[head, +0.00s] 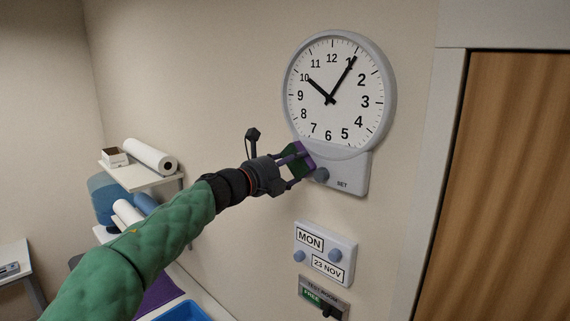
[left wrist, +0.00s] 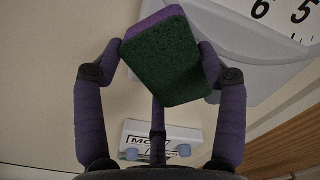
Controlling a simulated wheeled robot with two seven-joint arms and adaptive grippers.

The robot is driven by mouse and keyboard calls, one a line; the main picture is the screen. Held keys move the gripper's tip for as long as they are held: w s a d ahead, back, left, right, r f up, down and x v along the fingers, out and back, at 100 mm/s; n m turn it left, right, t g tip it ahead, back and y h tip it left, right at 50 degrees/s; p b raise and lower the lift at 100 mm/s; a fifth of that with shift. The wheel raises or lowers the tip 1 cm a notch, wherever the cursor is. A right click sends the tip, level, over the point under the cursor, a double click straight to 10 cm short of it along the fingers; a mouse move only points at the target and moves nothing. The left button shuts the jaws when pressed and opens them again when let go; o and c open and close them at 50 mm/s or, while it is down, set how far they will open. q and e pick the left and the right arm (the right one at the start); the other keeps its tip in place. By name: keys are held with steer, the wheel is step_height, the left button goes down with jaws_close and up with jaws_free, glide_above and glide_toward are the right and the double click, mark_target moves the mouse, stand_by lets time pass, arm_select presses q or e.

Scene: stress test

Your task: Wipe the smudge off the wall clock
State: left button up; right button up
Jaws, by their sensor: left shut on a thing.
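The round wall clock (head: 342,120) hangs on the wall, with a white face, black numerals and a grey rim. I cannot make out a smudge on the face. My left gripper (head: 301,166) is shut on a green and purple sponge (left wrist: 165,60), in front of the panel's left side, just below the clock face. The sponge (head: 293,160) hides part of the panel's left edge; whether it touches the clock I cannot tell. My right gripper is in neither view.
Below the clock are a date plate (head: 325,251) and a test room sign (head: 323,296) with a slider. A wooden door (head: 510,190) with a pale frame stands at right. A shelf (head: 142,176) with a paper roll and a blue tray (head: 182,311) are at left.

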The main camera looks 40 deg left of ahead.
arm_select(q)
steer(key=shift+d, duration=0.6)
steer(key=shift+f, duration=0.15)
steer(key=shift+s+a, duration=0.1)
steer(key=shift+a, duration=0.85)
steer(key=shift+a+p, duration=0.3)
steer(key=shift+a, duration=0.65)
steer(key=shift+s, duration=0.1)
